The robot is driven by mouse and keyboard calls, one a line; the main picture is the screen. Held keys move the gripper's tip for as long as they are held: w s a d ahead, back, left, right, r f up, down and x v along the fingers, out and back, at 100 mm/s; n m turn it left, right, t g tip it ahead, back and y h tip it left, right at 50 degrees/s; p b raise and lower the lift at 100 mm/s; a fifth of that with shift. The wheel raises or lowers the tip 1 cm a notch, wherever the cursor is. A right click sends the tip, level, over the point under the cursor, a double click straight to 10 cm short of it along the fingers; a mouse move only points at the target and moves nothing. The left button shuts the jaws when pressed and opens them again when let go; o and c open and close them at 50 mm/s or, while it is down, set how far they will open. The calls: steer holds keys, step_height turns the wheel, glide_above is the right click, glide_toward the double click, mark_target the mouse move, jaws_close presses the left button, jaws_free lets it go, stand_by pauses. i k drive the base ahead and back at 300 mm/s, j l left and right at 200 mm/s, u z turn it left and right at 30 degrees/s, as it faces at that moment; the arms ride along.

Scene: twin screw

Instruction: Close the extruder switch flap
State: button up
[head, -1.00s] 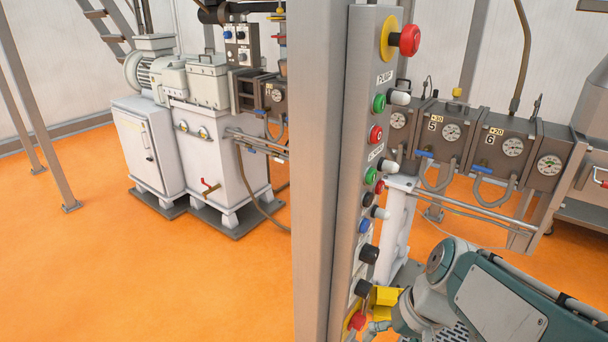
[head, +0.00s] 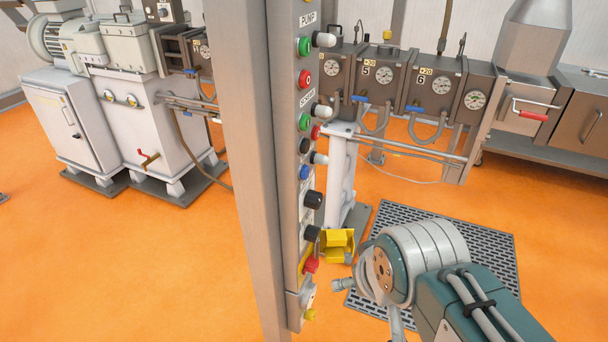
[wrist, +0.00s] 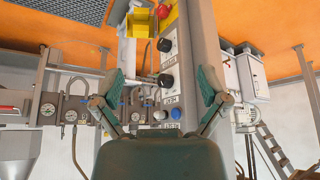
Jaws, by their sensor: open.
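The yellow flap (head: 338,244) stands open, sticking out to the right from the lower part of the tall control panel (head: 303,180). A red knob (head: 311,266) sits just below it on a yellow plate. In the wrist view, which looks upside down, the flap (wrist: 143,20) is at the top, with the red knob (wrist: 163,11) beside it. My gripper (wrist: 160,82) is open and empty, its two fingers apart in front of the panel. In the head view my gripper (head: 345,285) is lower right of the flap, apart from it, and partly hidden by my wrist.
Black selector knobs (head: 312,200) and several buttons line the panel above the flap. Grey gauge boxes (head: 383,82) with pipes stand behind. A dark floor grate (head: 450,235) lies beyond my arm. Orange floor is open left of the post.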

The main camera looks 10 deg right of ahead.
mark_target(333, 243)
steer(key=l, duration=0.5)
steer(key=i+l, duration=0.7)
steer(key=i, duration=0.25)
steer(key=u, duration=0.05)
